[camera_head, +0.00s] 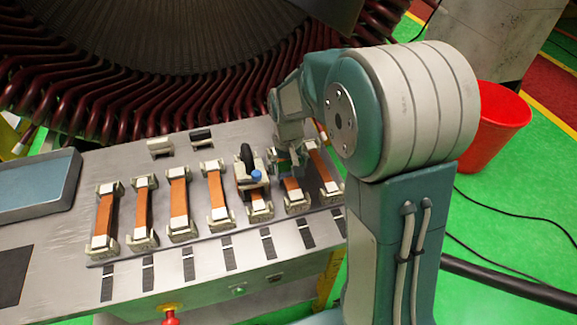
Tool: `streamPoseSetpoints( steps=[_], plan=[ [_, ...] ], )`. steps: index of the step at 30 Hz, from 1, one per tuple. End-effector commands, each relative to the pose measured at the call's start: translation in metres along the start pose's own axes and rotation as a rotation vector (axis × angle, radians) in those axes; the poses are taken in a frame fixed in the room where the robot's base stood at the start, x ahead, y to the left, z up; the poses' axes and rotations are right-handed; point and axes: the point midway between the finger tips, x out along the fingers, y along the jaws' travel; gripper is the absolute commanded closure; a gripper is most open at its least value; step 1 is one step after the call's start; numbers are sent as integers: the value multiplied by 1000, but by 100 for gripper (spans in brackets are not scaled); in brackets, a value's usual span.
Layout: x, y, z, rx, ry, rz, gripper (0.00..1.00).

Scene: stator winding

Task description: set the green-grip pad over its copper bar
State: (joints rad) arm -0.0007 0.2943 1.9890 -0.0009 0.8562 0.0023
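My gripper (285,150) points down over the second copper bar from the right (292,189). A small greenish piece shows at its fingertips. I cannot tell whether this is the green-grip pad or part of my gripper. The fingers are small and partly hidden by my arm, so I cannot tell whether they are open or shut. The bar lies between pale end blocks, and its far end is hidden under my gripper.
Several other copper bars (179,203) stand in a row. A black-handled tool with a blue knob (256,176) covers the bar just left of my gripper. White-grip (160,147) and black-grip (201,137) pads lie behind. A blue tray (35,187) is at left.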

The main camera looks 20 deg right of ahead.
Motion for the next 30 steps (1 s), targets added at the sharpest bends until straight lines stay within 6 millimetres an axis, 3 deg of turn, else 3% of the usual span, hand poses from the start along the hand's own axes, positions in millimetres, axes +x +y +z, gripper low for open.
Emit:
streamPoseSetpoints(
  steps=[7,11,24,30],
  plan=[
    [0,0,0,-1,0,0,0],
    [-11,1,-1,-1,3,-1,0],
    [-97,-4,-2,-2,3,2,0],
    [-116,-4,-1,-2,-1,2,0]
  ],
)
